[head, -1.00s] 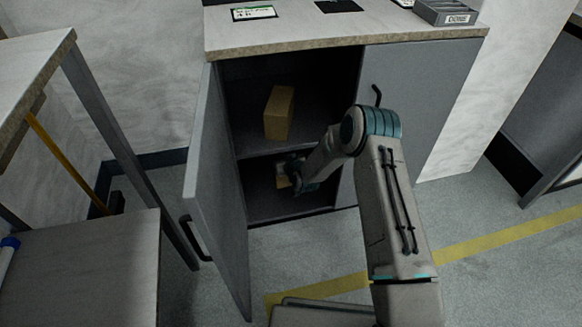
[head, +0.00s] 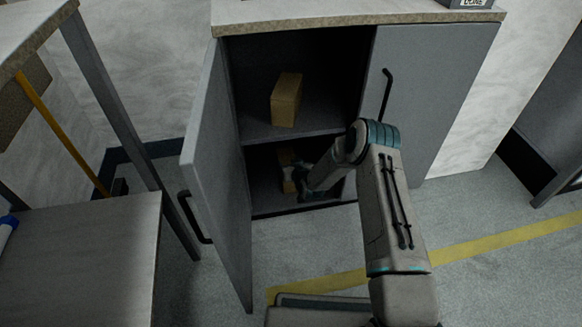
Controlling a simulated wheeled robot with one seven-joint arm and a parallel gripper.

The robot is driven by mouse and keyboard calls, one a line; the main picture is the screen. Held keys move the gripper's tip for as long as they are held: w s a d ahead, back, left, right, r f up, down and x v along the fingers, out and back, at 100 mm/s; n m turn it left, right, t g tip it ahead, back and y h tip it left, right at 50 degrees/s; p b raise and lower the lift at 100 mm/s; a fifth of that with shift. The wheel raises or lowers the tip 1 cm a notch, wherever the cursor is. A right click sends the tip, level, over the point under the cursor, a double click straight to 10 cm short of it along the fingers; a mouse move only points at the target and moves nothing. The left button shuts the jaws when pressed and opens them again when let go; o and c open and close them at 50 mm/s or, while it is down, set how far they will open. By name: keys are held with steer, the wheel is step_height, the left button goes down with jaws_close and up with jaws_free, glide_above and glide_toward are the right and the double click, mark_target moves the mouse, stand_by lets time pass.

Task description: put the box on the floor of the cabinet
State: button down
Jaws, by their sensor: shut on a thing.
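The grey cabinet (head: 240,145) stands with its left door (head: 216,170) swung open. My gripper (head: 296,176) reaches into the lower compartment and is shut on a tan box (head: 286,157). The box is at or just above the cabinet floor (head: 270,203); I cannot tell whether it touches. My gripper and wrist hide part of it, and the fingers are dark and hard to make out. A second tan box (head: 285,100) stands on the middle shelf (head: 255,128), above my gripper.
The right cabinet door (head: 430,100) is shut, and my arm passes in front of it. The open left door bounds the opening on the left. A table (head: 80,250) stands at the lower left.

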steer(key=shift+f, duration=0.1)
steer(key=shift+f, duration=0.1)
steer(key=shift+c, duration=1.4)
jaws_free()
steer(key=shift+r, duration=0.2)
steer(key=p+v, duration=0.6)
steer(key=v, duration=0.6)
steer(key=shift+f, duration=0.1)
